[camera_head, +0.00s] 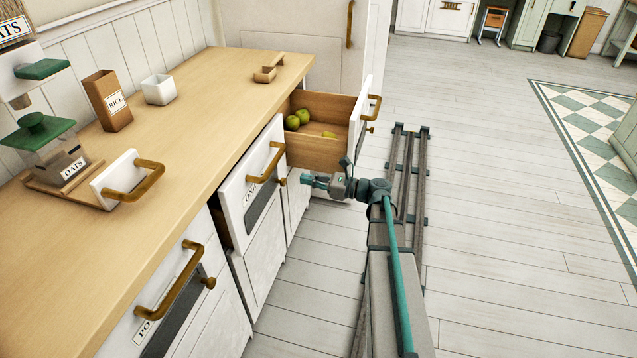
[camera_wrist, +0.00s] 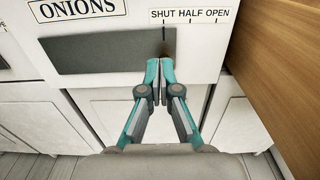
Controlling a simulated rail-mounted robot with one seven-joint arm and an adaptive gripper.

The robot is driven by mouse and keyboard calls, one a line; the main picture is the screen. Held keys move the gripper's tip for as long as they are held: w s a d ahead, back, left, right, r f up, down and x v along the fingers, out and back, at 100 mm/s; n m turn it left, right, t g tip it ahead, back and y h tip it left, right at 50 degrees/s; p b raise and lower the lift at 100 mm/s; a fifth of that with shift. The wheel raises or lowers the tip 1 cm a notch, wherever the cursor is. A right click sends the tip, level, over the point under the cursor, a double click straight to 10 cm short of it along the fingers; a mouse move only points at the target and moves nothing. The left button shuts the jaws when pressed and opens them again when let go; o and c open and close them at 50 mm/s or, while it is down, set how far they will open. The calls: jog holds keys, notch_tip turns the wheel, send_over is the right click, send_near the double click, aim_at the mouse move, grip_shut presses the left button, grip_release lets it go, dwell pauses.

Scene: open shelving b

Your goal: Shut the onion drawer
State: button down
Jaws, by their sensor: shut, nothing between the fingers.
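The onion drawer (camera_head: 240,200) is the middle front in the head view, standing a little out from the cabinet with a dark gap along its left side. It has a brass handle (camera_head: 268,160) and a small brown knob (camera_head: 281,181). In the wrist view its white front carries the ONIONS label (camera_wrist: 78,12), a dark panel (camera_wrist: 110,48) and a SHUT HALF OPEN scale (camera_wrist: 190,15). My gripper (camera_head: 306,181) is shut and empty, pointing at the knob. In the wrist view the fingertips (camera_wrist: 159,66) partly cover the knob; I cannot tell whether they touch it.
An open drawer (camera_head: 318,154) with green apples (camera_head: 298,118) stands just beyond my gripper; its brown side (camera_wrist: 275,70) fills the wrist view's right. The potato drawer (camera_head: 140,310) is nearer. The worktop (camera_head: 190,120) holds canisters. Floor to the right is clear beyond my rail.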

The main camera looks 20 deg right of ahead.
aim_at(275, 173)
jog(key=x, duration=0.8)
jog(key=shift+w+a, duration=0.1)
jog(key=shift+a, duration=0.05)
